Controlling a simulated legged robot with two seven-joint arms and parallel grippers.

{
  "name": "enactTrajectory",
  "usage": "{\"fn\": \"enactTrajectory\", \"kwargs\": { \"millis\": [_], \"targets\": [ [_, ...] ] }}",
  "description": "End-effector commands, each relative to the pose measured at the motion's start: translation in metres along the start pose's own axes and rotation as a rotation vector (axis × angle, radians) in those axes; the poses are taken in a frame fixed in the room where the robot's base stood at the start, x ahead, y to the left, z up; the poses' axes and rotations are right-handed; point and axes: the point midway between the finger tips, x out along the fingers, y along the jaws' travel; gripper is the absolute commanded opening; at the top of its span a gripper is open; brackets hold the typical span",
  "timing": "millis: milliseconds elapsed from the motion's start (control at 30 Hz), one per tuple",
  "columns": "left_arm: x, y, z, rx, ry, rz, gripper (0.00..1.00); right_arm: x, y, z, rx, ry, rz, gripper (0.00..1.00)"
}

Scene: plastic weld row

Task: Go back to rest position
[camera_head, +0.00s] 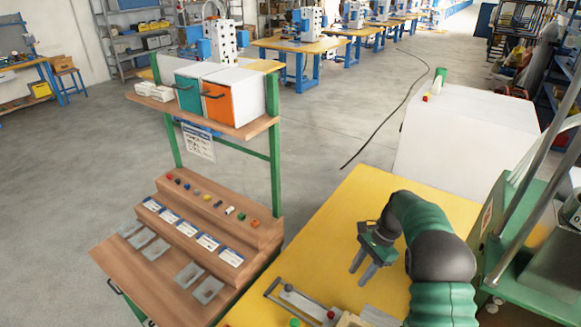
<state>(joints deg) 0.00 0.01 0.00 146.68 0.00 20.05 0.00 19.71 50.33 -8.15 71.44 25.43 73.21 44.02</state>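My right gripper (363,268) is over the yellow table (345,212), with its fingers pointing down and to the left. The two fingers are apart, and nothing shows between them. The green and grey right arm comes in from the lower right. How high the fingertips are above the table cannot be told. My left gripper and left arm do not show in the head view.
A fixture (300,303) with a handle and a red knob sits at the table's front edge. A wooden stepped rack (205,205) stands left. A white cabinet (455,135) is behind the table. A green metal frame (530,270) stands right. The table's middle is clear.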

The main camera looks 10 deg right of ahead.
Motion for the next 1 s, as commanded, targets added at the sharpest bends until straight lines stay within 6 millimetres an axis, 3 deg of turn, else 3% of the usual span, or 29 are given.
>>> {"fn": "enactTrajectory", "kwargs": {
  "millis": [167, 400, 500, 600, 700, 1000],
  "targets": [
    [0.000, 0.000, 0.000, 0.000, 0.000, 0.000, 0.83, 0.001, 0.020, 0.042, -0.245, 0.112, 0.009, 0.32],
    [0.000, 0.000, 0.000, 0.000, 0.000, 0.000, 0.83, 0.019, 0.098, 0.121, -0.912, 0.358, 0.067, 0.32],
    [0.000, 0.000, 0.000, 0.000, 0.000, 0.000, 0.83, 0.030, 0.131, 0.143, -1.166, 0.434, 0.091, 0.32],
    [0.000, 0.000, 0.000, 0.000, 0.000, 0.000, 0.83, 0.038, 0.154, 0.157, -1.339, 0.482, 0.107, 0.32],
    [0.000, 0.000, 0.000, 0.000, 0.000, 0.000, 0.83, 0.041, 0.164, 0.161, -1.414, 0.503, 0.113, 0.32],
    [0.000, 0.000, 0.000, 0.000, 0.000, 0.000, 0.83, 0.042, 0.165, 0.162, -1.421, 0.504, 0.115, 0.32]
  ]
}}
